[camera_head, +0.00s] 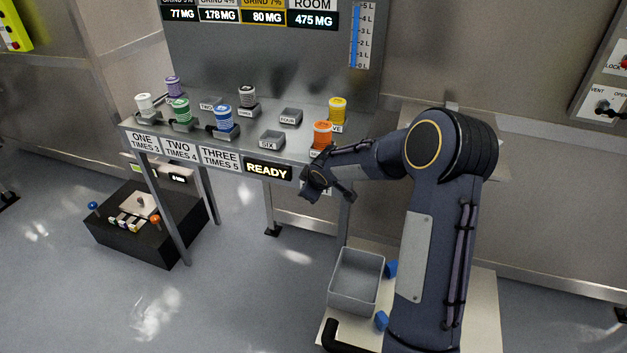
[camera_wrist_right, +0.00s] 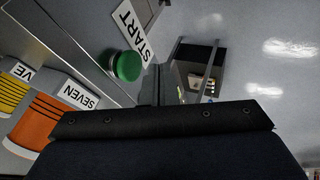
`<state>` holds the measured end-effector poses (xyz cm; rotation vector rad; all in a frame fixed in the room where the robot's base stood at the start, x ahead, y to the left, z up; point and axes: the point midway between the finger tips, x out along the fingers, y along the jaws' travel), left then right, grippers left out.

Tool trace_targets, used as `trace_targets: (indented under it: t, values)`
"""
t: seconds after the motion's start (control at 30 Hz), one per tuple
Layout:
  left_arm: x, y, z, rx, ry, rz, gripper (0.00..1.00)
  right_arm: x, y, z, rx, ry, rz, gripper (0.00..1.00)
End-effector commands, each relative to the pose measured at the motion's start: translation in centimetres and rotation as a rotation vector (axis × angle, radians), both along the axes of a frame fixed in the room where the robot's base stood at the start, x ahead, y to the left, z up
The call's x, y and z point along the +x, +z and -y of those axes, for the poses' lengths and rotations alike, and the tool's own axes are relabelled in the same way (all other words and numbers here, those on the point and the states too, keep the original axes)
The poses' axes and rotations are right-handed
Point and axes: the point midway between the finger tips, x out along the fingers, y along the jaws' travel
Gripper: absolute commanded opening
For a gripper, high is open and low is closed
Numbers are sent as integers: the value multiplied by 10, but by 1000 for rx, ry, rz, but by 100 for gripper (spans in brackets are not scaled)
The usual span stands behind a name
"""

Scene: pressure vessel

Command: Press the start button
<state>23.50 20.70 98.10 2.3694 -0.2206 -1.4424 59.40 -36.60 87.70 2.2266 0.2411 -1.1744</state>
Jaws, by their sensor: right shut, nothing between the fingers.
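The green round start button (camera_wrist_right: 125,66) shows in the right wrist view, on the grey edge of the bench beside a white START label (camera_wrist_right: 134,28). My right gripper (camera_wrist_right: 153,84) is shut and empty, its fingertips close to the button's right side in that view. I cannot tell whether they touch it. In the head view my right gripper (camera_head: 312,182) is at the bench's front edge, right of the lit READY display (camera_head: 267,170). It hides the button there. My left gripper is not in view.
The bench (camera_head: 220,147) carries several coloured canisters; the orange one (camera_head: 322,134) stands close to my right wrist. A grey bin (camera_head: 357,281) sits on a low white platform below. A black box with levers (camera_head: 140,240) stands on the floor at left. Open floor lies between.

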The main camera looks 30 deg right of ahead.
Motion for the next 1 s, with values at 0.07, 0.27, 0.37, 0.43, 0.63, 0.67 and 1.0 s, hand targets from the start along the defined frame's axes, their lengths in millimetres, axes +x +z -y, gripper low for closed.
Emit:
trace_targets:
  t: [0.07,0.27,0.37,0.43,0.63,0.67,1.0]
  values:
    - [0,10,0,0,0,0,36,6,3,8,2,-2,-3,0]
    - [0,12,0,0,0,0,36,13,1,16,2,0,-1,0]
    - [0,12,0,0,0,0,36,14,1,16,2,0,-1,0]
    - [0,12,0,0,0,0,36,13,1,16,1,1,-1,0]
    - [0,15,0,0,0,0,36,15,2,18,2,-1,-2,0]
    - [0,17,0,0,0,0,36,17,2,20,2,-1,-2,0]
    - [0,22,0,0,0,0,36,27,3,32,-4,-1,5,0]
